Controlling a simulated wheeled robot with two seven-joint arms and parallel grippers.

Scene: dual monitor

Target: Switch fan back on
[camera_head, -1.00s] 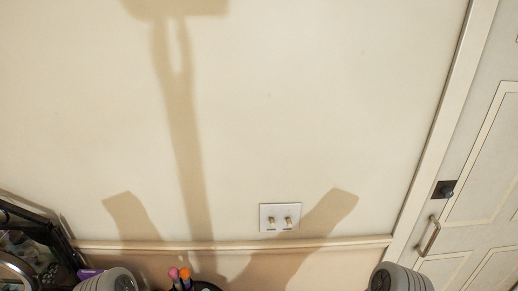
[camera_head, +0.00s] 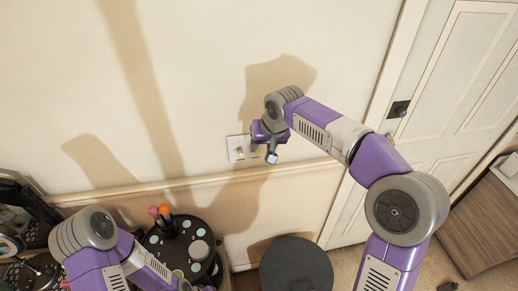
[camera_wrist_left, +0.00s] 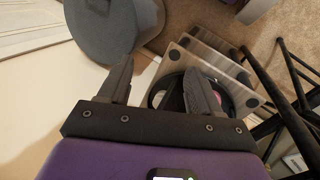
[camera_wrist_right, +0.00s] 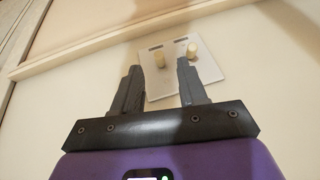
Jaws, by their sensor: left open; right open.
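A white wall switch plate (camera_head: 234,143) is on the cream wall, partly hidden by my right gripper (camera_head: 262,153) in the head view. In the right wrist view the plate (camera_wrist_right: 172,88) shows two small beige toggles. The left toggle (camera_wrist_right: 159,61) appears between my open fingertips, and the right toggle (camera_wrist_right: 192,51) is by the right fingertip. I cannot tell whether a finger touches either toggle. My left gripper (camera_wrist_left: 158,66) is open and empty in the left wrist view, low over furniture. No fan is recognisable.
A white door (camera_head: 455,90) with a dark lock plate is to the right. A dark round stool (camera_head: 296,268) stands below the wall. A black round stand (camera_head: 172,252) with brushes is near my left arm. A wooden cabinet (camera_head: 490,228) stands at far right.

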